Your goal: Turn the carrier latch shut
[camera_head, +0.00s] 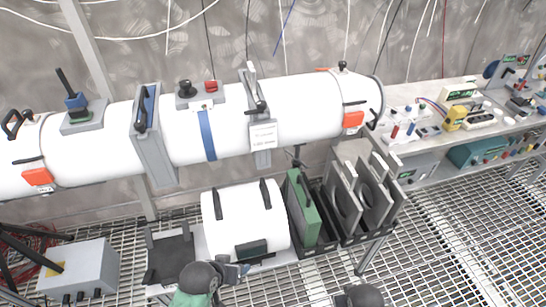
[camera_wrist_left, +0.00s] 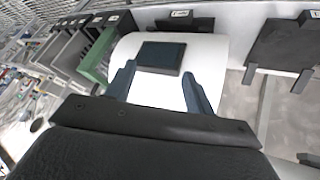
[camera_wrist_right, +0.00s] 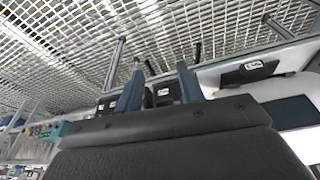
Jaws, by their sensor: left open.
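A white cylinder (camera_head: 243,215) with two dark straps or handles on top lies on the cart. A dark rectangular plate (camera_head: 251,249) is on its near side and also shows in the left wrist view (camera_wrist_left: 162,57). I cannot tell which part is the carrier latch. My left gripper (camera_head: 238,270) is close in front of the cylinder; in the left wrist view its fingers (camera_wrist_left: 158,85) are open, one on each side of the plate, with nothing held. My right gripper's fingers (camera_wrist_right: 160,88) are apart and empty, near the cart's edge. In the head view only a dark part of my right arm shows at the bottom edge.
A green panel (camera_head: 302,207) and grey slotted plates (camera_head: 365,195) stand right of the cylinder. A grey box (camera_head: 80,270) stands further left. A large white tube (camera_head: 300,108) runs behind. A cluttered bench (camera_head: 425,115) is at right.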

